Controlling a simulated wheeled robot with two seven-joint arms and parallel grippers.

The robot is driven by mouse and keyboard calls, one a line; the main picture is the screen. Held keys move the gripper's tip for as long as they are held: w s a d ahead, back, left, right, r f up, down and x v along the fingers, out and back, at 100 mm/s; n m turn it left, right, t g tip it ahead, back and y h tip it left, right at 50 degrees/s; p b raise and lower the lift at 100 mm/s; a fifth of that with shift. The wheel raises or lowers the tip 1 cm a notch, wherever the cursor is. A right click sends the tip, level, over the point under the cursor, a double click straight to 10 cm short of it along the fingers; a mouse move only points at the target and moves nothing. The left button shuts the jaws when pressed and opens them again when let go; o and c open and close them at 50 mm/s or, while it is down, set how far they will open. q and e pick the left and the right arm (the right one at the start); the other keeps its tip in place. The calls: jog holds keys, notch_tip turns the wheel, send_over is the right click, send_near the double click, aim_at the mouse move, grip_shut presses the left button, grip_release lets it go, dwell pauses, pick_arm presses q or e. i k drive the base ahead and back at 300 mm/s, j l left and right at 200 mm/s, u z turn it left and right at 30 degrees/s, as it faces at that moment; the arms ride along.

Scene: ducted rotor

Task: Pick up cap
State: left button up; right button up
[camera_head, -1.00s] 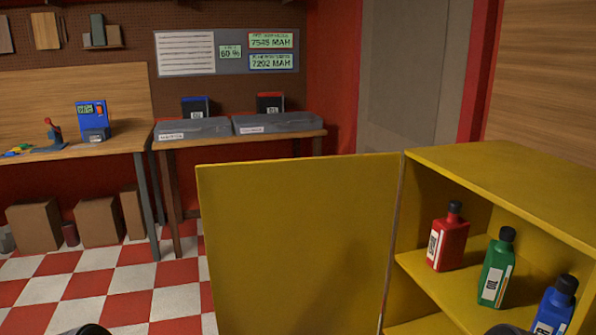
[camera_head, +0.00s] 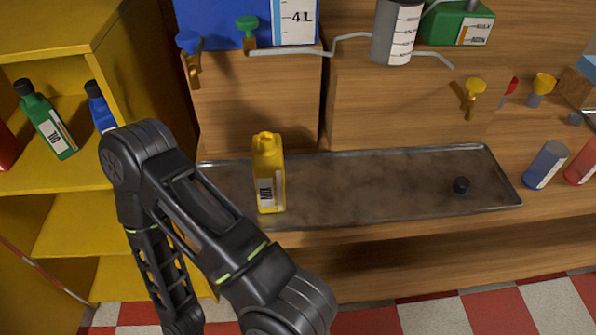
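A small black cap (camera_head: 461,185) lies on the right part of a grey metal tray (camera_head: 400,212) on the wooden bench. A yellow bottle (camera_head: 268,172) stands upright on the left part of the tray, with a yellow top and no black cap on it. Neither of my grippers is in view. One of my arms is folded across the lower left, its gripper end out of the picture.
A yellow cabinet (camera_head: 72,222) at the left holds a green bottle (camera_head: 47,125) and a blue bottle (camera_head: 100,108). Blue (camera_head: 546,165) and red (camera_head: 582,163) containers stand right of the tray. Taps and a thin hose (camera_head: 345,40) are above it. The tray around the cap is clear.

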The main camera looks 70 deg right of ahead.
aim_at(461, 185)
jog(key=z, duration=3.55)
jog(key=u, duration=1.4)
jog(key=k+l+u, duration=0.15)
jog(key=l, duration=0.2)
jog(key=l+u, duration=0.1)
jog(key=l, duration=0.3)
jog(key=k+l+u, duration=0.3)
jog(key=l, duration=0.35)
jog(key=k, duration=0.05)
